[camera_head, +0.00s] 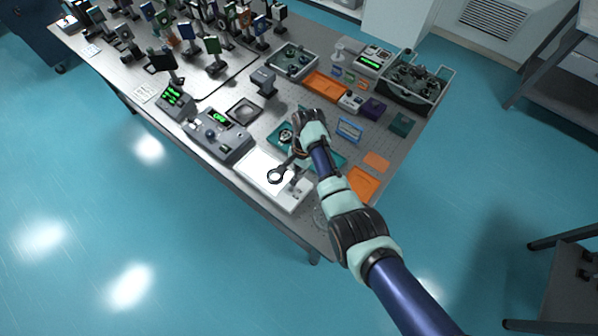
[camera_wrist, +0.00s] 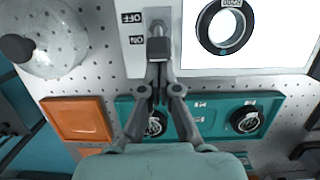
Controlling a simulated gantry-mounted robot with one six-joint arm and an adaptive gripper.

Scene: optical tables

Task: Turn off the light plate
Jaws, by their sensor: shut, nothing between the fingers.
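The light plate (camera_head: 257,168) is a white panel glowing brightly at the front edge of the table. In the wrist view its lit surface (camera_wrist: 275,45) fills the top right. Its switch (camera_wrist: 158,47) is a dark slider in a pale slot left of the lit area, with OFF and ON labels upside down beside it. The slider sits level with the ON label. My gripper (camera_wrist: 157,72) is shut and empty, its fingertips close to the slider's lower end; I cannot tell whether they touch. In the head view my wrist hides part of the gripper.
A black-rimmed magnifier (camera_wrist: 225,27) lies over the lit panel. A teal tray (camera_wrist: 210,108) with round dials sits beneath my gripper, beside an orange tray (camera_wrist: 75,118). A clear glass dome (camera_wrist: 62,50) stands at left. A grey control box (camera_head: 220,140) is left of the plate.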

